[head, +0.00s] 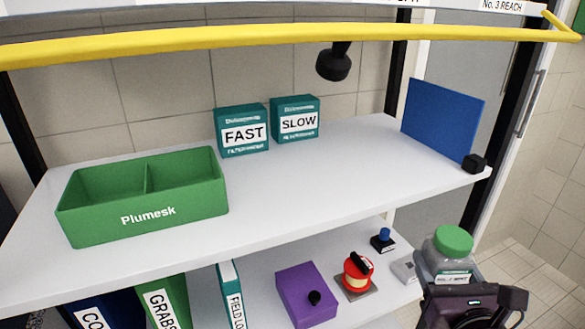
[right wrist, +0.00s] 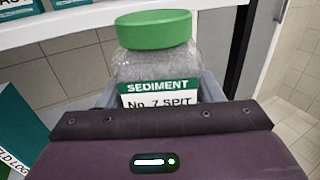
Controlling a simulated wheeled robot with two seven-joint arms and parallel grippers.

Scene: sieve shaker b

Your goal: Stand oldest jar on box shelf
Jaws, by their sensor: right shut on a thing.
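A clear jar with a green lid (head: 453,240) is held by my right gripper (head: 447,278) at the lower right of the head view, right of the shelves. In the right wrist view the jar (right wrist: 157,67) stands upright between the grey fingers, its label reading "SEDIMENT No. 7 SPIT". The upper white shelf (head: 290,185) carries two teal boxes, FAST (head: 242,131) and SLOW (head: 295,119), at its back. The jar is apart from this shelf and lower than its surface. My left gripper is out of view.
A green two-part bin marked Plumesk (head: 145,200) fills the upper shelf's left. A blue panel (head: 442,118) stands at its right end by a black block (head: 474,163). Its middle is clear. A yellow bar (head: 290,38) crosses above. The lower shelf holds a purple box (head: 305,290) and binders.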

